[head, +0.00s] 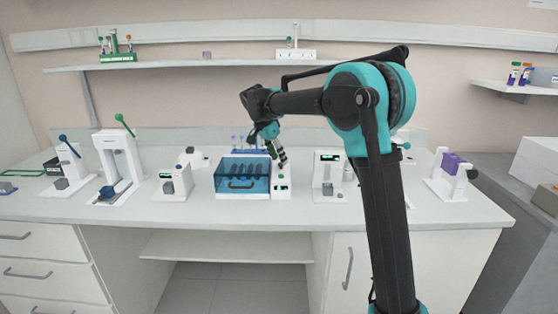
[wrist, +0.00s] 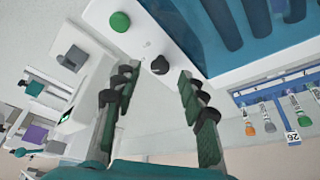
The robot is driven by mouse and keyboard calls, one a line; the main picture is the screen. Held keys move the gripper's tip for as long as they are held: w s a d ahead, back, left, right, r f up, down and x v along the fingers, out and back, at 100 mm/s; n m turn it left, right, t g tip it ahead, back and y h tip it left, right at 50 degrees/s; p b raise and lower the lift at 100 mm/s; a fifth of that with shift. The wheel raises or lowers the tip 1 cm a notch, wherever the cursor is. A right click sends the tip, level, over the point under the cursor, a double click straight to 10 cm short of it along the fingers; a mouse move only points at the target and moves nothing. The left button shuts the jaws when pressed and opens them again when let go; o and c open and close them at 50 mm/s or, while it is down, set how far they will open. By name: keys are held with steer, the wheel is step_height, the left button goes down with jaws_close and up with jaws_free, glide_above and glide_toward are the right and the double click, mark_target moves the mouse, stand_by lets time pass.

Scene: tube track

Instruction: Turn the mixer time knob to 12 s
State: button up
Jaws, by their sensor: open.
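The mixer appears to be the white unit with a see-through blue lid (head: 241,176); its white control panel (head: 282,194) is at the right, below my gripper. In the wrist view the panel bears a round green button (wrist: 120,21) and a small black knob (wrist: 160,65). My gripper (wrist: 157,75) is open, with one dark ribbed finger on each side of the knob's line. I see no contact with the knob. In the head view my gripper (head: 281,158) hangs just above the panel. The knob's time setting cannot be read.
A white instrument with a display (head: 328,175) stands close to the right of the mixer, another (head: 171,185) to its left. A blue rack with tubes (wrist: 275,88) is behind the mixer. The bench front (head: 250,213) is clear.

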steer(key=v, duration=1)
steer(key=shift+r, duration=0.2)
steer(key=shift+s, duration=0.1)
